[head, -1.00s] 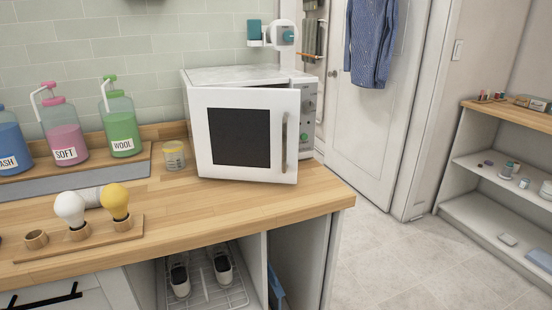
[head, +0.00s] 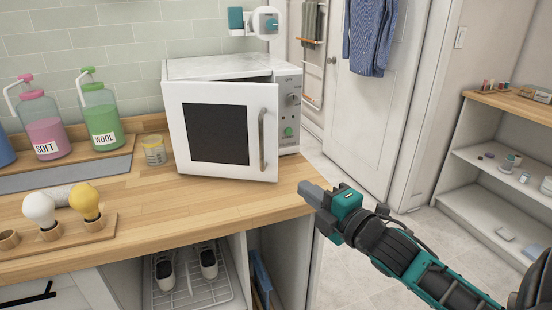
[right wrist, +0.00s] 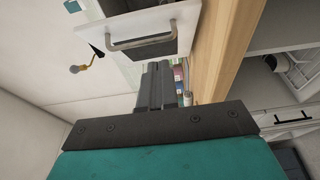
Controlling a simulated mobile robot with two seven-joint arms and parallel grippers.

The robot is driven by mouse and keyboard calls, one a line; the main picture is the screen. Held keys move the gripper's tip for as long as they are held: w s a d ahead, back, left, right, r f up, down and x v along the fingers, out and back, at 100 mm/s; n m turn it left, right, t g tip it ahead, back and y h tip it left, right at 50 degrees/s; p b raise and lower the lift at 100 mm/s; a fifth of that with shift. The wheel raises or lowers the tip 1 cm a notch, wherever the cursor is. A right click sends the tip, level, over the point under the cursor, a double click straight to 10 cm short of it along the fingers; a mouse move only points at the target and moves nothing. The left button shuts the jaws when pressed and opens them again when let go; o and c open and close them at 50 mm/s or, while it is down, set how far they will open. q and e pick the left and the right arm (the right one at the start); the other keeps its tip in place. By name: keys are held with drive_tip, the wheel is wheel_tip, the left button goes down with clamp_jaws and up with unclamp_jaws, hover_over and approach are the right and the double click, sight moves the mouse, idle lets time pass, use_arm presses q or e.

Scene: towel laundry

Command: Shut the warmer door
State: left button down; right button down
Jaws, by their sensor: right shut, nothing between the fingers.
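The warmer (head: 235,68) is a white box with a marbled top on the wooden counter. Its white door (head: 178,122) has a dark window and a vertical metal handle (head: 262,138). The door stands partly open, with a gap at its right side beside the control panel (head: 289,108). My right gripper (head: 306,190) is shut and empty, over the counter's right edge, to the right of and lower than the handle, apart from it. In the right wrist view the door (right wrist: 165,45) and handle (right wrist: 150,40) lie ahead of the fingers (right wrist: 156,85). My left gripper is not in view.
The counter (head: 210,202) holds a small jar (head: 154,150) left of the warmer, pump bottles (head: 101,120), and a bulb stand (head: 65,238). Shoes (head: 208,262) sit on a rack below. Open floor lies right of the counter, before a shelf (head: 480,200).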

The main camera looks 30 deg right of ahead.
approach(272, 154)
drive_tip(key=w+a, duration=0.2)
drive_tip(key=shift+w+a, duration=0.35)
drive_tip(key=shift+a, duration=0.05)
drive_tip(key=shift+w+d+f, duration=0.1)
drive_tip(key=shift+w+d, duration=0.95)
drive_tip(key=shift+w, duration=0.15)
drive_tip(key=shift+w+d, duration=0.3)
drive_tip(key=shift+w, duration=0.05)
